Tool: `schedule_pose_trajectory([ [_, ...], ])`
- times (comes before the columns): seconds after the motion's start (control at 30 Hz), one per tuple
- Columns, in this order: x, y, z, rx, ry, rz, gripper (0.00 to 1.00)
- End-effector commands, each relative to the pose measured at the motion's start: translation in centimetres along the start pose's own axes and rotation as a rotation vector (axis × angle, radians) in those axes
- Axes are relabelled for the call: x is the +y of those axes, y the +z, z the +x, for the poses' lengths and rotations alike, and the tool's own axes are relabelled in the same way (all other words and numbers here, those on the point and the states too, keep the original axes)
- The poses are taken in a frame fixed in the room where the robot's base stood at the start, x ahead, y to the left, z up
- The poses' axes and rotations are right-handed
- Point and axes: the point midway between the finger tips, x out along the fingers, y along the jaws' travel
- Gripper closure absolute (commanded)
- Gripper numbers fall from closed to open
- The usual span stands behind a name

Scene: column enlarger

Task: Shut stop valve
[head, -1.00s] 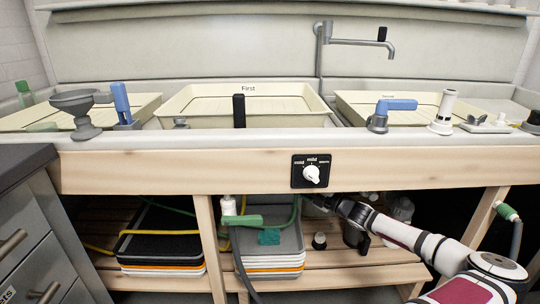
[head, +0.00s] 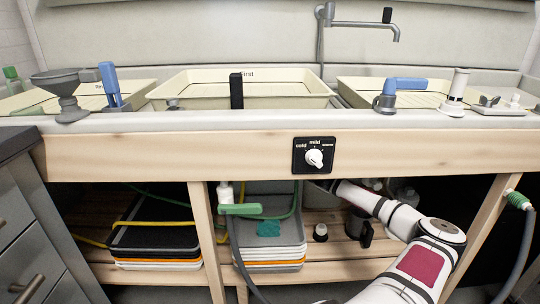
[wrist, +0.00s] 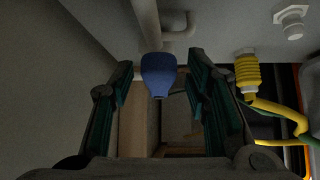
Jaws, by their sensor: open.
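In the wrist view a blue handle (wrist: 158,75) hangs below a pale pipe (wrist: 150,30) under the sink. It looks like a valve handle, but I cannot tell its turned position. My gripper (wrist: 158,82) is open, with one dark green-padded finger on each side of the handle in the picture. I cannot tell whether either finger touches it. In the head view my gripper is hidden behind the wooden front rail (head: 250,153). A green lever (head: 240,209) on a white fitting hangs below the rail, left of my arm.
A yellow ribbed fitting with a hose (wrist: 246,75) is right of my gripper in the wrist view. The sink underside is close above. A lower shelf (head: 335,240) holds stacked trays (head: 270,240) and a dark jug (head: 359,228). Wooden legs (head: 207,240) stand at the front.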

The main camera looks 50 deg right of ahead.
Motion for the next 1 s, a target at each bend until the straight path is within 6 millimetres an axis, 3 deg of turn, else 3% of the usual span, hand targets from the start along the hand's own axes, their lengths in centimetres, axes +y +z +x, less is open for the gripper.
schedule_pose_trajectory([
  [0.2,0.02,-0.01,1.38,0.0,0.0,-0.001,0.57],
  [0.47,0.07,0.0,1.44,0.0,0.0,0.0,0.57],
  [0.67,0.07,-0.01,1.43,0.0,0.0,-0.001,1.0],
  [1.0,0.11,0.2,1.35,0.0,0.006,0.007,1.0],
])
